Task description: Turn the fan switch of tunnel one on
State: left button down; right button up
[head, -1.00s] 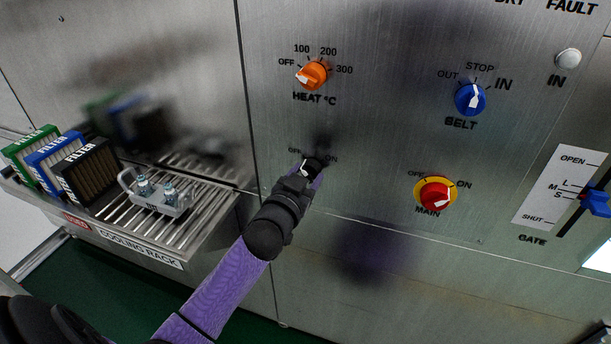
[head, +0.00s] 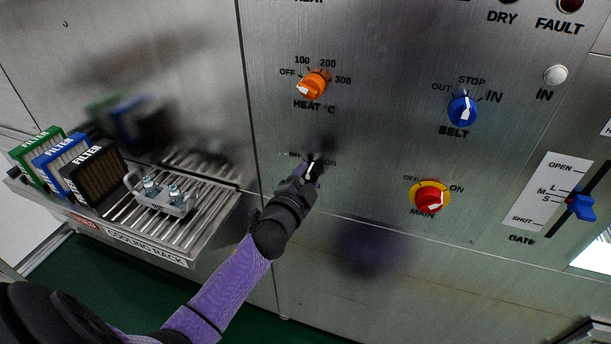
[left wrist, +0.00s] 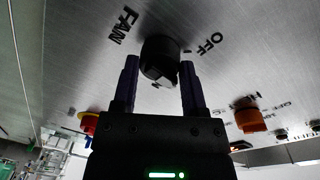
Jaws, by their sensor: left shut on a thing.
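The fan switch (head: 312,164) is a small dark knob with a white pointer on the steel panel, below the orange heat knob. OFF is printed at its left and ON at its right, and the pointer now stands roughly upright between them. My left gripper (head: 308,177) is at the knob and hides its lower part and label. In the left wrist view the black knob (left wrist: 160,58), with the words FAN and OFF beside it, sits between the two fingers of my left gripper (left wrist: 160,82), which is shut on it. My right gripper is not in view.
The orange heat knob (head: 312,85) is above, the blue belt knob (head: 462,111) upper right, and the red main switch (head: 429,197) right. The gate slider (head: 580,205) is farther right. At left, a cooling rack (head: 207,220) holds a metal part (head: 166,198) and filters (head: 92,175).

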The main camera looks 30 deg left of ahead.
pick_arm(q)
jog(key=m, duration=0.4)
jog(key=shift+p, duration=0.3)
jog(key=shift+m, duration=1.8)
jog(key=shift+y, duration=0.4)
jog(key=shift+c, duration=0.7)
grip_release()
jog(key=p+v, duration=0.1)
jog(key=v, duration=0.9)
